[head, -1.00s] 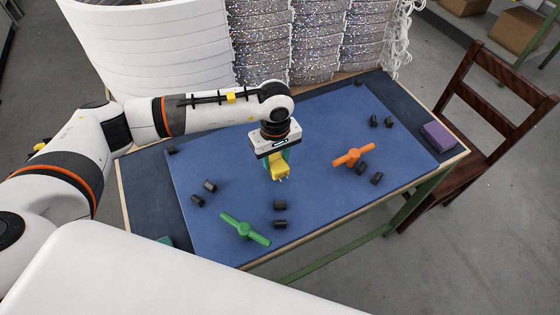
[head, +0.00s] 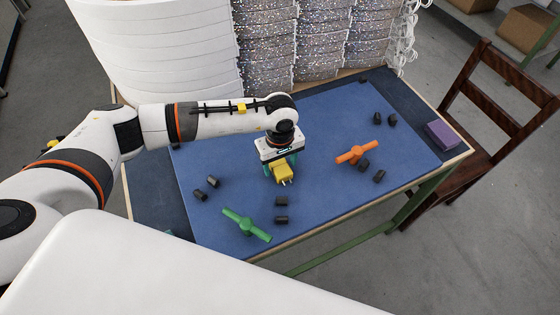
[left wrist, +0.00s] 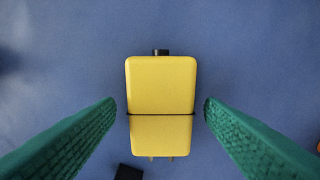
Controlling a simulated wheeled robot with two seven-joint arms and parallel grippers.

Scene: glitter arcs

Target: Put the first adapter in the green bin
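A yellow adapter (head: 283,174) with two metal prongs lies on the blue mat (head: 330,125), near the middle of the table. My left gripper (head: 280,166) points down over it. In the left wrist view the adapter (left wrist: 161,90) lies between the two green fingers, with a gap on each side. The left gripper is open and holds nothing. A dark line crosses the adapter's yellow body, and a dark stub sticks out at its top end. I cannot make out a green bin. My right gripper is not in view.
A green winged part (head: 246,225) and an orange one (head: 357,152) lie on the mat. Several small black cylinders (head: 281,201) are scattered around. A purple block (head: 442,135) sits at the table's right edge. A wooden chair (head: 500,130) stands beyond it.

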